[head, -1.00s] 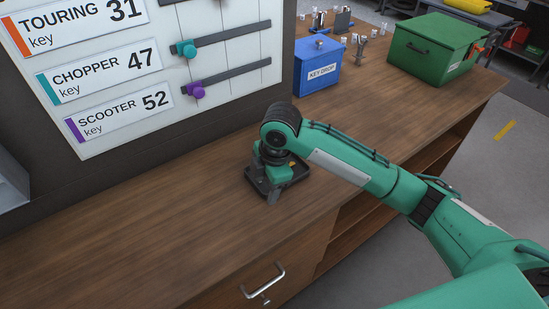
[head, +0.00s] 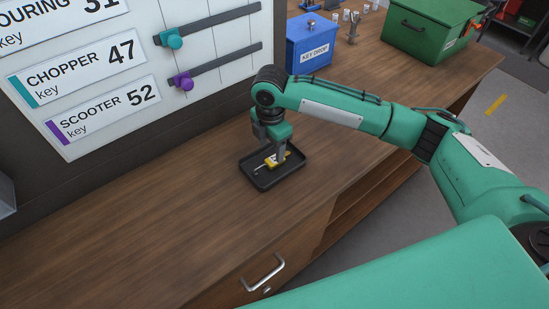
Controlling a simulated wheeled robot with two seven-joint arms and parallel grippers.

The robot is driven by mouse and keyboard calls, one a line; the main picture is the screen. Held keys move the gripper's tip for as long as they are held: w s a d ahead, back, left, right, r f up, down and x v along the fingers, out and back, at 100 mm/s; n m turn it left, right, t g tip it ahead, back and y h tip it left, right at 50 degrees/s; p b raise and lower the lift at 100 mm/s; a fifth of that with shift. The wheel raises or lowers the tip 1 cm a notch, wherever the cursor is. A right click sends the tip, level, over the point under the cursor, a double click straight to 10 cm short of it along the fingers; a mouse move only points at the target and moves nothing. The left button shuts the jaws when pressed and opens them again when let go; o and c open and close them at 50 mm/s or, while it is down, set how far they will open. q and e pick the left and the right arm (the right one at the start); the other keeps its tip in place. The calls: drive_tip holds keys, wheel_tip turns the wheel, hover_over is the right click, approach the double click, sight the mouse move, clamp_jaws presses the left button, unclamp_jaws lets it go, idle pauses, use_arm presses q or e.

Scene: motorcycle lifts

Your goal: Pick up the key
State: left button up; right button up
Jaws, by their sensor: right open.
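The key (head: 260,169) lies in a small black tray (head: 264,185) on the wooden counter. It has a yellow head with a pale tag and a thin shaft pointing left. My right gripper (head: 271,156) points down over the tray, right at the key's head, its fingers apart. One finger stands in front of the key and partly hides it. I cannot tell whether the fingers touch the key. My left gripper is not in view.
A blue key drop box (head: 312,45) stands behind the gripper, with a green case (head: 428,30) to its right. A wall board (head: 105,75) with sliders rises behind the counter (head: 150,230). The counter's left part is clear.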

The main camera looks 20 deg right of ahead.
sight(271, 161)
drive_tip(key=shift+f, duration=0.5)
wheel_tip(271, 161, down, 4)
drive_tip(key=shift+w+r+p, duration=0.1)
drive_tip(key=shift+r+p, duration=0.1)
drive_tip(key=shift+p, duration=0.8)
drive_tip(key=shift+f, duration=0.5)
drive_tip(key=c, duration=1)
